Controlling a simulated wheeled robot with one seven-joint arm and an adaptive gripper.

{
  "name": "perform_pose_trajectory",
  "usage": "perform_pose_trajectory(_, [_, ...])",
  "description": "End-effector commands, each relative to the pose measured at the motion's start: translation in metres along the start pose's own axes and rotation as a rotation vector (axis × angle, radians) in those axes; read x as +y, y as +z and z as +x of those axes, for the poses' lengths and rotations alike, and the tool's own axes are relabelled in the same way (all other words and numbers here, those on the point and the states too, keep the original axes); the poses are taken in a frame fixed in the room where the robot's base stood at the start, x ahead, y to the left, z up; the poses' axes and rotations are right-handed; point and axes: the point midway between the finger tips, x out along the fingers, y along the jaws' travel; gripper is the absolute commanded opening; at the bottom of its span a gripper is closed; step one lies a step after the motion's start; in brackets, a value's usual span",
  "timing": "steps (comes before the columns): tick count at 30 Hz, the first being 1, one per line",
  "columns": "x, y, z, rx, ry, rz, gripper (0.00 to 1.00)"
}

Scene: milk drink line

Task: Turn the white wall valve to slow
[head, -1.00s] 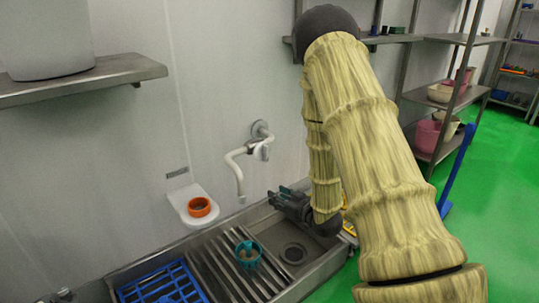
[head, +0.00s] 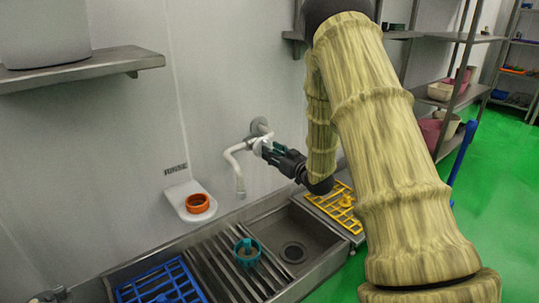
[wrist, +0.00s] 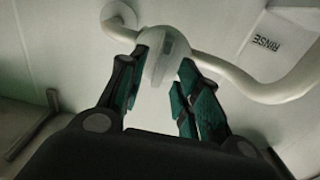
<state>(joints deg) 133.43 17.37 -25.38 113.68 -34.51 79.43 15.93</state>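The white wall valve (head: 263,142) is a rounded knob on a white pipe (head: 238,170) that comes out of the wall and bends down over the sink. In the wrist view the knob (wrist: 166,58) sits between the tips of my gripper (wrist: 162,70). The two teal-padded fingers are spread, one on each side of the knob; I cannot tell whether they touch it. In the head view my gripper (head: 268,150) reaches the valve from the right and partly hides it. No speed marking on the valve can be read.
Below is a metal sink (head: 318,240) with a teal cup-like item (head: 247,252) on its slatted drainer. A blue rack (head: 150,285) and a yellow rack (head: 338,206) lie at its ends. A white wall holder (head: 178,197) carries an orange ring (head: 197,203).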

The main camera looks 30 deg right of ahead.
Motion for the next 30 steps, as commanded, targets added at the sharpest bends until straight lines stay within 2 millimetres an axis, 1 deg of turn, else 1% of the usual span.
perform_pose_trajectory(1, [0.000, 0.002, 0.006, 0.000, -0.001, -0.001, 0.33])
perform_pose_trajectory(6, [0.000, 0.001, 0.018, 0.000, 0.000, -0.001, 0.33])
perform_pose_trajectory(17, [0.000, 0.000, 0.021, -0.001, 0.001, 0.000, 0.33])
perform_pose_trajectory(18, [0.000, 0.000, 0.021, -0.001, 0.001, 0.000, 0.26])
perform_pose_trajectory(22, [0.000, 0.000, 0.021, -0.001, 0.001, 0.000, 0.02])
perform_pose_trajectory(23, [0.000, 0.000, 0.021, -0.001, 0.001, 0.000, 0.00])
perform_pose_trajectory(30, [0.000, 0.000, 0.021, -0.001, 0.001, -0.006, 0.00])
